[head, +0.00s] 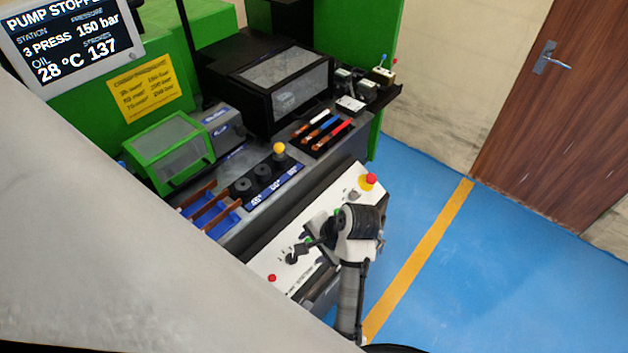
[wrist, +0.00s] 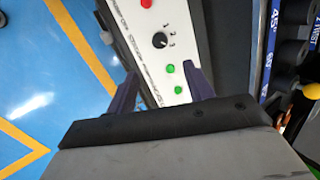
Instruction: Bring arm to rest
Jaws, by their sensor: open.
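My arm (head: 349,290) reaches up from the bottom of the head view, bent over the machine's white control panel (head: 265,263). My gripper (head: 314,238) is over that panel. In the wrist view my gripper (wrist: 164,84) is open, its two dark fingers apart with nothing between them. Past the fingers the panel shows a black selector knob (wrist: 160,40), one green button (wrist: 171,68) and another green button (wrist: 178,89). Whether the fingertips touch the panel cannot be told. My arm hides part of the panel in the head view.
A red mushroom button (head: 370,180) stands at the panel's far end. Behind are a yellow-knobbed lever (head: 279,149), colored-handled tools (head: 322,132) and copper bars (head: 208,208). The screen (head: 68,40) reads pump stopped. Blue floor (head: 470,265) is free at the right.

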